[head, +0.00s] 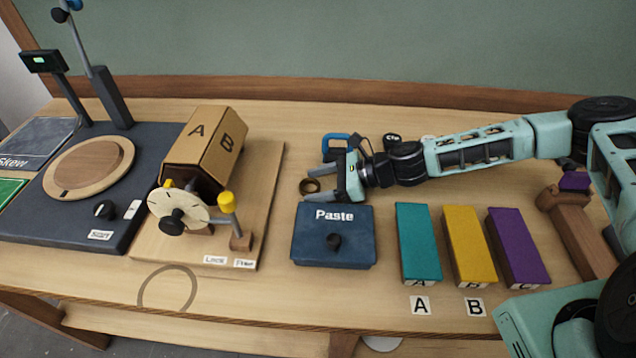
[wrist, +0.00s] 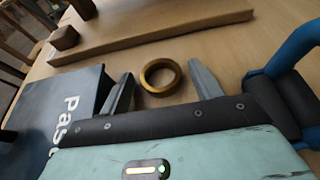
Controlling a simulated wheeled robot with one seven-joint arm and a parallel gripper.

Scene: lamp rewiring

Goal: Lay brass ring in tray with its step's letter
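The brass ring (head: 310,192) lies on the wooden table, just left of my gripper (head: 328,181) in the head view. In the wrist view the ring (wrist: 161,91) sits between the two fingertips of my gripper (wrist: 162,88), with a gap on each side. My gripper is open and empty. Teal (head: 418,240), yellow (head: 467,243) and purple (head: 516,244) blocks or boxes stand in a row at right, with A, B and C on their front ends. Cards A (head: 420,306) and B (head: 475,307) lie in front. I cannot make out an open tray.
A dark blue Paste box (head: 334,248) stands close in front of my gripper. A blue handle (head: 337,138) is just behind it. A board with a cardboard-coloured prism (head: 205,145) and a dial (head: 178,211) is at left. A circle (head: 166,268) is drawn on clear table at front left.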

